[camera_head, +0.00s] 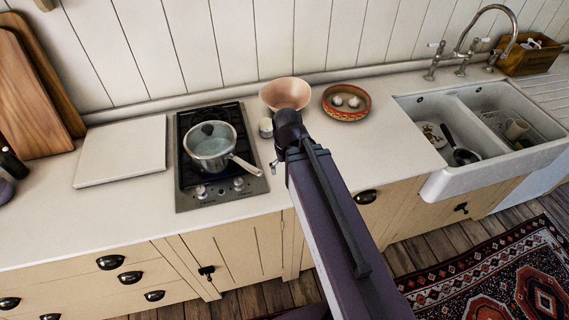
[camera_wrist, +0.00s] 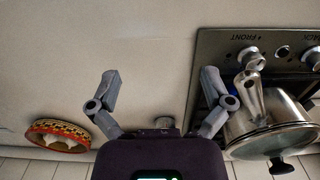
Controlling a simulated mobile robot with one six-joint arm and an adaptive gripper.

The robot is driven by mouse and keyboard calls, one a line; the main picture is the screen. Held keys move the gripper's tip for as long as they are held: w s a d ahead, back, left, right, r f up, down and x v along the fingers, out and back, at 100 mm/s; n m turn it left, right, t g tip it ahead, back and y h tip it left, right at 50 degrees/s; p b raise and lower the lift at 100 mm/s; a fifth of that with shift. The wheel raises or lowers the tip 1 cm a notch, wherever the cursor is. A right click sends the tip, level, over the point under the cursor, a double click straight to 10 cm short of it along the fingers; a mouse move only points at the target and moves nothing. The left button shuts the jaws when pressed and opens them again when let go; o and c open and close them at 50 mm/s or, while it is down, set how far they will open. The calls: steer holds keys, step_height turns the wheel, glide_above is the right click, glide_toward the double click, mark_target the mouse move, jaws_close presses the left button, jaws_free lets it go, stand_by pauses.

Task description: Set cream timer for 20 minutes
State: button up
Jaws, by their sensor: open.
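A small round cream timer (camera_head: 266,127) stands on the counter between the hob and the pinkish bowl. My arm partly crosses in front of that area in the head view. In the wrist view a small pale round object (camera_wrist: 163,122), probably the timer, shows just beyond my gripper's body, partly hidden by it. My gripper (camera_wrist: 160,80) has its two grey fingers spread wide, with only bare counter between their tips. It holds nothing. In the head view the gripper is mostly hidden by my arm. The timer's dial markings cannot be read.
A steel pot (camera_head: 213,150) with a long handle sits on the black hob (camera_head: 193,194). The pinkish bowl (camera_head: 288,93) and a red patterned bowl (camera_head: 346,103) stand near the wall. A white board (camera_head: 122,152) lies left. The sink (camera_head: 455,177) is right. Front counter is clear.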

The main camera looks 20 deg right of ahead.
stand_by(0.4)
step_height(320, 180, up, 8)
steer(key=f+n+p, duration=0.1)
steer(key=n+p, duration=0.1)
steer(key=p, duration=0.6)
glide_above(266, 122)
steer(key=shift+w+r, duration=0.1)
steer(key=shift+r, duration=0.15)
steer(key=shift+f+b, duration=0.15)
steer(key=shift+b, duration=0.25)
step_height(266, 122, down, 13)
steer(key=b, duration=1.3)
steer(key=shift+f, duration=0.2)
steer(key=c, duration=0.9)
steer(key=shift+o, duration=0.2)
